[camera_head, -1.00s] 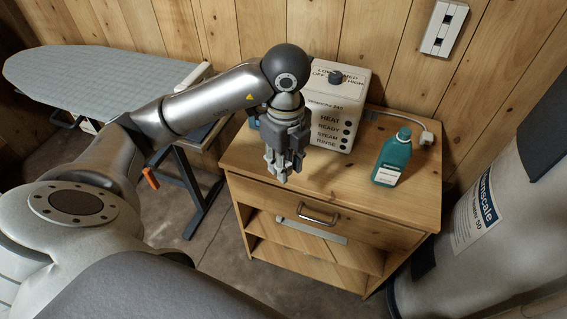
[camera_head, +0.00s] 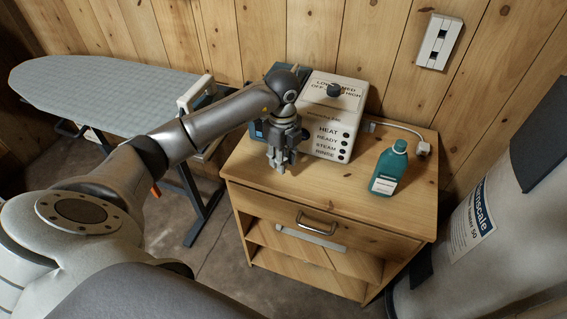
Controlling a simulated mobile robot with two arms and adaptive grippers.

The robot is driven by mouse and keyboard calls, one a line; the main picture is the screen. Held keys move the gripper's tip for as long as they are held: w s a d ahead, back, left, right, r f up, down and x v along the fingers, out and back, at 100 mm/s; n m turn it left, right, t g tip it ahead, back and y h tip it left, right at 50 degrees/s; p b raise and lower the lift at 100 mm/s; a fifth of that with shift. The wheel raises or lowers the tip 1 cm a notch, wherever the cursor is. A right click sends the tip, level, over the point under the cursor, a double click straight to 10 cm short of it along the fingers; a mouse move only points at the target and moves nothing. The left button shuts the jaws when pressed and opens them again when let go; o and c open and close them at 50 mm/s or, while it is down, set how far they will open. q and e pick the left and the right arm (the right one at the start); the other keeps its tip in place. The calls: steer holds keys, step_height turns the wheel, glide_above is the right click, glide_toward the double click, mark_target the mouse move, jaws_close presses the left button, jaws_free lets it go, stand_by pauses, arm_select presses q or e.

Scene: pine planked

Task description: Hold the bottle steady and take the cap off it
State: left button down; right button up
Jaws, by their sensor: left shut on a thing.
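The teal bottle (camera_head: 388,169) with a white label stands upright on the right part of the wooden cabinet top. Its upper end (camera_head: 400,146) is teal too, and I cannot tell whether that is a cap or the bare neck. My left gripper (camera_head: 279,169) points down over the cabinet's left part, well to the left of the bottle and apart from it. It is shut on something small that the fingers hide. My right gripper is not in view, and nothing holds the bottle.
A white steamer box (camera_head: 336,110) with a dial stands behind my left gripper, its cable running right. The wooden cabinet (camera_head: 330,190) has bare top between gripper and bottle. An ironing board (camera_head: 110,90) stands at left, a large pale cylinder (camera_head: 480,220) at right.

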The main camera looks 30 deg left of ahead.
arm_select(q)
steer(key=shift+w+a+f, duration=0.25)
steer(key=shift+w+f, duration=0.35)
steer(key=shift+f, duration=0.2)
step_height(320, 180, down, 3)
steer(key=shift+p, duration=0.65)
steer(key=shift+f, duration=0.1)
steer(key=shift+f, duration=0.1)
steer(key=c, duration=1.2)
jaws_free()
